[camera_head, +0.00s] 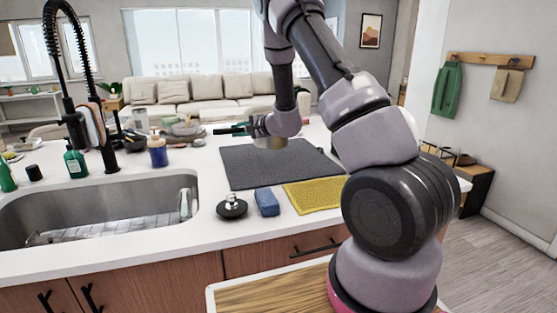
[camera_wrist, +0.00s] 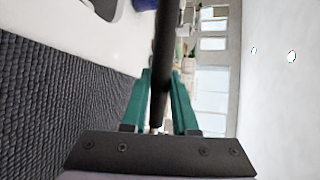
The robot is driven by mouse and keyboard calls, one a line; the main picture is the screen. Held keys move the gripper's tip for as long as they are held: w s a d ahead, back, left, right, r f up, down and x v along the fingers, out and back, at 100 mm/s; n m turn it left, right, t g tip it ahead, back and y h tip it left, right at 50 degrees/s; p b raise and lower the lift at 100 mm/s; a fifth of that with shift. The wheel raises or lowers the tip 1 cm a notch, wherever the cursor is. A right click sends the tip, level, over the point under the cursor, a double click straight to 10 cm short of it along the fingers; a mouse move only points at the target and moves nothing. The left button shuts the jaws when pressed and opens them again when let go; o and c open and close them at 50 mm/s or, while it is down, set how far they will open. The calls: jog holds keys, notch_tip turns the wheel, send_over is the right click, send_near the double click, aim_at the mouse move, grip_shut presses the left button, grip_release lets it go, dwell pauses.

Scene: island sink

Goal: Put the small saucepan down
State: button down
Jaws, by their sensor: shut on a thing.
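My gripper (camera_head: 232,129) points left above the counter, near the back-left of the dark grey mat (camera_head: 270,162). In the wrist view its green fingers (camera_wrist: 160,105) are closed on either side of a black bar (camera_wrist: 165,45), which looks like the small saucepan's handle. The bar runs up out of that view. I cannot make out the pan's body for certain. The mat also shows at the left in the wrist view (camera_wrist: 50,110).
A yellow mat (camera_head: 315,195), blue sponge (camera_head: 267,201) and black stopper (camera_head: 232,206) lie in front of the grey mat. The sink (camera_head: 100,215) is at left. A blue jar (camera_head: 157,153) and bowls (camera_head: 184,127) stand left of my gripper. The grey mat looks bare.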

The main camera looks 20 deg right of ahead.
jog(key=shift+n+y, duration=0.3)
jog(key=shift+w+a+f, duration=0.25)
jog(key=shift+f, duration=1.4)
jog(key=shift+w+a+f, duration=0.25)
jog(key=shift+f, duration=1.4)
jog(key=shift+w+a+f, duration=0.25)
jog(key=shift+f, duration=1.5)
jog(key=c, duration=0.7)
grip_release()
